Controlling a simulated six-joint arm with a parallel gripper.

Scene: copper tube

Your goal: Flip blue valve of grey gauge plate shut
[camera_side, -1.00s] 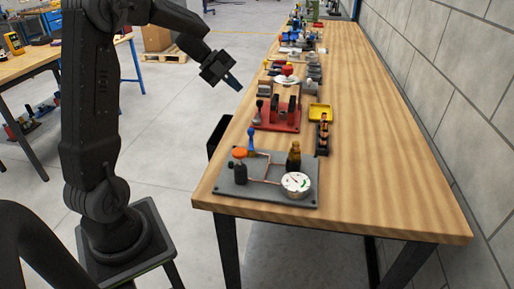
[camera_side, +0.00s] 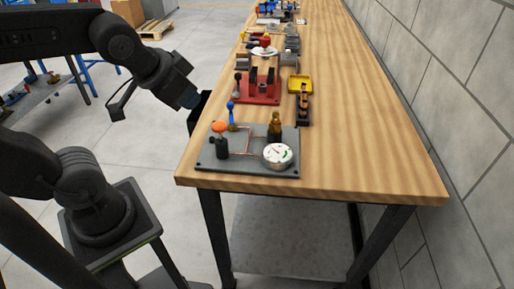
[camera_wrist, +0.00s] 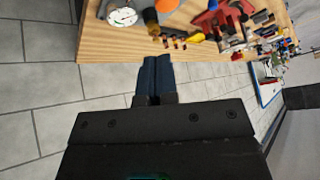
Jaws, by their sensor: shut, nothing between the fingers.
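The grey gauge plate (camera_side: 240,170) lies at the near left end of the wooden bench in the side view. Its blue valve (camera_side: 231,114) stands upright at the plate's far left part. The plate also carries an orange-topped knob (camera_side: 219,127), a brass fitting (camera_side: 275,124), copper tube and a round white gauge (camera_side: 278,154). The gauge also shows at the top of the wrist view (camera_wrist: 122,16). My gripper (camera_side: 191,98) is shut and empty, left of the bench edge and apart from the blue valve. Its dark blue fingers show together in the wrist view (camera_wrist: 157,62).
A red fixture (camera_side: 258,90) with dark uprights stands behind the plate. A yellow tray (camera_side: 300,84) and a dark block (camera_side: 303,108) stand to its right. More items line the bench farther back. The bench's right side is clear, beside a grey block wall.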

